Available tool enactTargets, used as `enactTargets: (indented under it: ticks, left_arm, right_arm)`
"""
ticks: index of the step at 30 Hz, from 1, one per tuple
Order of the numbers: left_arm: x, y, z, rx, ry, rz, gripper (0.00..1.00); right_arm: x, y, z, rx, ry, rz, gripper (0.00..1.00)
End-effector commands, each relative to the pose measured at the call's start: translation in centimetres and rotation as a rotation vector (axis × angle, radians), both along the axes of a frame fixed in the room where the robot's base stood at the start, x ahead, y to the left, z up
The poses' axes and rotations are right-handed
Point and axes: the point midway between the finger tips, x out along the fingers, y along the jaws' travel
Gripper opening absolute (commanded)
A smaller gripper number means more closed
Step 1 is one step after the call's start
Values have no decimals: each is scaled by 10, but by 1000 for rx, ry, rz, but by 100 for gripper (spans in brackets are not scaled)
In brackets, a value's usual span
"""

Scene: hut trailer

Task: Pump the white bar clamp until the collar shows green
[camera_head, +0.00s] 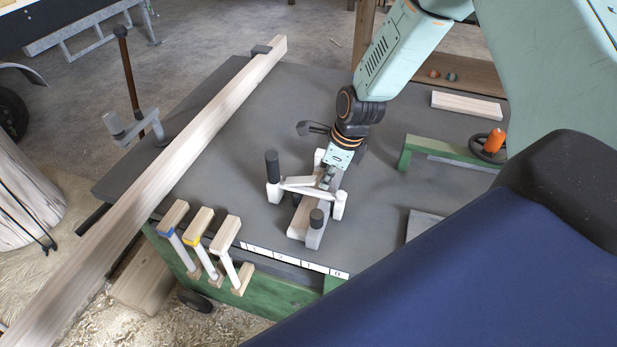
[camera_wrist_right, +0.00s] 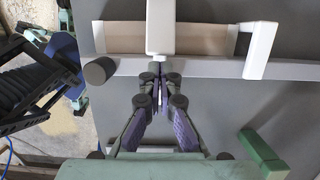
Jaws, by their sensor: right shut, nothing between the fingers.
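The white bar clamp (camera_head: 300,183) lies on the grey bench top, with a grey bar, white arms and a dark upright grip at its left. A pale wooden block (camera_head: 298,222) lies along the bar. In the right wrist view the clamp's grey bar (camera_wrist_right: 210,67) runs across, with a white jaw (camera_wrist_right: 261,48), a dark round knob (camera_wrist_right: 99,71) and a white arm (camera_wrist_right: 160,28). My right gripper (camera_head: 328,178) points down at the clamp; its fingertips (camera_wrist_right: 160,76) are together and empty by the white arm's end. Contact is unclear. I cannot make out a green collar. My left gripper is out of view.
A long timber beam (camera_head: 180,160) crosses the bench's left side. Several wood-topped pieces (camera_head: 198,222) stand at the front edge beside a numbered strip (camera_head: 295,260). A green frame (camera_head: 445,150) and an orange-knobbed handwheel (camera_head: 490,150) are at right. Bare bench surrounds the clamp.

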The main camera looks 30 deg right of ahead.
Motion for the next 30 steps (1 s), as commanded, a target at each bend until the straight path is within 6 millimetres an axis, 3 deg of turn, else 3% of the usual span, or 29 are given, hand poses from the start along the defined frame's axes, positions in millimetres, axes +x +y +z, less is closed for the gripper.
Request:
enactTargets:
  ticks: [11,24,30]
  left_arm:
    - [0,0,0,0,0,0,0]
    - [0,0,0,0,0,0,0]
    - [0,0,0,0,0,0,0]
  right_arm:
    - [-4,-4,29,3,-3,0,0]
    - [-17,-15,94,3,-4,-1,0]
    - [-21,-18,112,2,-1,0,0]
